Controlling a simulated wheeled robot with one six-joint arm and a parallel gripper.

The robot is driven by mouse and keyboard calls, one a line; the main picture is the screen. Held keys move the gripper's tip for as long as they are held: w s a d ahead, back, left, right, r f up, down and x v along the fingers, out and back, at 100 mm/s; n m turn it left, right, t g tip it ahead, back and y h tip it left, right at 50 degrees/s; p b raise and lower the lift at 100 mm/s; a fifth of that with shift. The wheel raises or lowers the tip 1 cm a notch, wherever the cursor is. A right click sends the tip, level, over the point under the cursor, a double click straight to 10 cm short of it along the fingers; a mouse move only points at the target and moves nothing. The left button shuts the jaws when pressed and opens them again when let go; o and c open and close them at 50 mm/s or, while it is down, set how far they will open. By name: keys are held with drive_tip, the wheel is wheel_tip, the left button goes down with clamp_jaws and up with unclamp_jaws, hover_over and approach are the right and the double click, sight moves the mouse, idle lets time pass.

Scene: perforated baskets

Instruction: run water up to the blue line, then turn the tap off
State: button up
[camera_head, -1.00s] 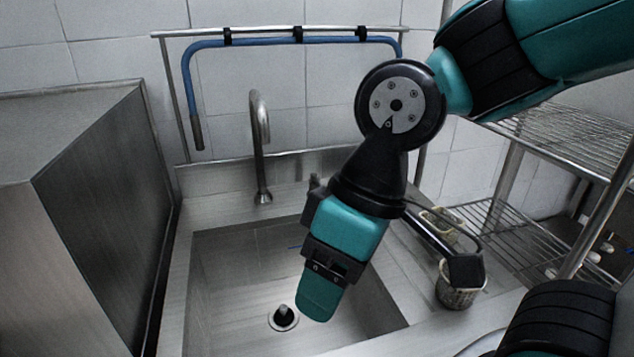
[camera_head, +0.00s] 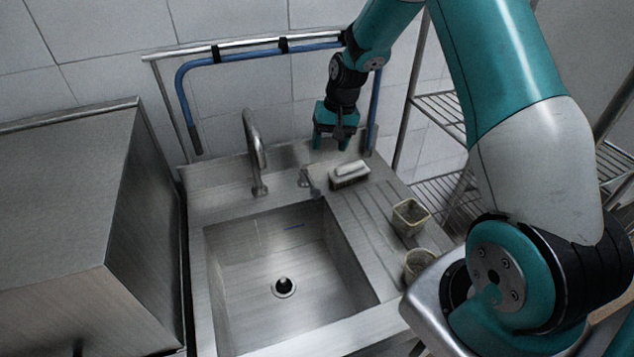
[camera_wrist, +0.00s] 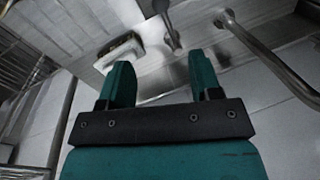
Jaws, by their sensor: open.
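The steel tap (camera_head: 255,150) stands behind the sink, its curved spout over the basin; in the wrist view its pipe (camera_wrist: 268,58) is at the right. A small metal lever (camera_head: 309,183) sits right of the spout, and shows in the wrist view (camera_wrist: 168,27) beyond my fingers. The sink basin (camera_head: 225,262) shows a bare floor, with no stream visible from the spout. The short blue line (camera_head: 295,226) is on its back wall. A black plug (camera_head: 284,285) stands in the drain. My gripper (camera_head: 331,141) is open and empty, above the back ledge, right of the lever and apart from it.
A square yellowish container (camera_head: 410,217) and a perforated basket (camera_head: 420,264) stand on the drainboard. A blue hose (camera_head: 250,56) hangs on the wall rail behind. Wire shelves (camera_head: 440,106) stand at right.

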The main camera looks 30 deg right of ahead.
sight(317, 189)
drive_tip(key=a+f+p, duration=0.1)
drive_tip(key=f, duration=0.4)
drive_tip(key=a+f+p, duration=0.1)
drive_tip(key=f+p, duration=0.1)
drive_tip(key=f, duration=0.3)
drive_tip(key=w+a+f+p, duration=0.1)
drive_tip(key=f, duration=0.4)
drive_tip(key=shift+f+p, duration=0.35)
drive_tip(key=shift+f, duration=0.05)
clamp_jaws()
